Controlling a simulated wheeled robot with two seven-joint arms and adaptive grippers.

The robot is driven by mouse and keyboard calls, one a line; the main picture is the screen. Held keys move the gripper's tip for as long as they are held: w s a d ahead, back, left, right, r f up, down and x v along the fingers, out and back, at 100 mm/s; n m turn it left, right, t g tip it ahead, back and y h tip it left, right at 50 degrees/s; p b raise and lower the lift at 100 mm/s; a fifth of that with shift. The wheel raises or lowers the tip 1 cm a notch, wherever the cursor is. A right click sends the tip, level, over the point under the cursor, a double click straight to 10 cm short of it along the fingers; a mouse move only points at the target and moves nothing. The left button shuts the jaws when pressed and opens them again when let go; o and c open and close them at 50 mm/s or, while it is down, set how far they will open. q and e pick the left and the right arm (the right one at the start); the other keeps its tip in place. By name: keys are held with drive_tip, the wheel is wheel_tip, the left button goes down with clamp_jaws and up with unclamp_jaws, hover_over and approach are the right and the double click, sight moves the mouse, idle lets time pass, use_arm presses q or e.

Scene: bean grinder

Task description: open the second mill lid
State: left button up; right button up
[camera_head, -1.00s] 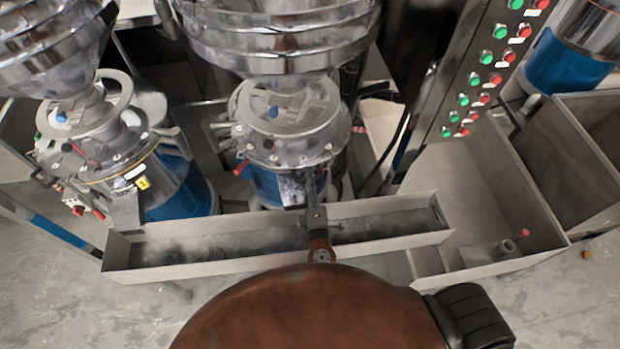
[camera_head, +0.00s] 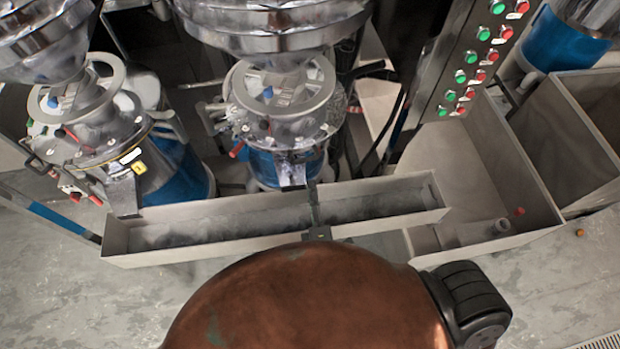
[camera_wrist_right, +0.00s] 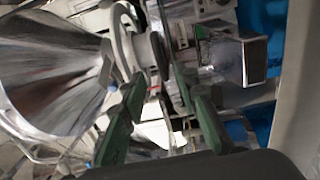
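Two mills stand side by side in the head view: a left mill (camera_head: 175,172) and a middle mill (camera_head: 270,168), each with a blue body under a steel hopper. A pale ring lies on top of each mill around the hopper's neck, one on the left (camera_head: 117,75), one in the middle (camera_head: 322,88). Both tops look closed. The right wrist view shows the dark green fingers of my right gripper (camera_wrist_right: 158,76), spread apart. Past them are a steel hopper cone (camera_wrist_right: 45,75), a pale ring and a metal spout (camera_wrist_right: 255,60). I see no contact. My left gripper is out of view.
A long grey trough (camera_head: 180,248) runs in front of the mills, with a wider bin (camera_head: 535,215) to the right. A button panel (camera_head: 440,70) stands at the right. A large brown rounded shape (camera_head: 310,300) with a black ribbed part fills the bottom.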

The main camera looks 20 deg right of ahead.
drive_tip(key=shift+s+a, duration=0.1)
drive_tip(key=shift+s, duration=0.25)
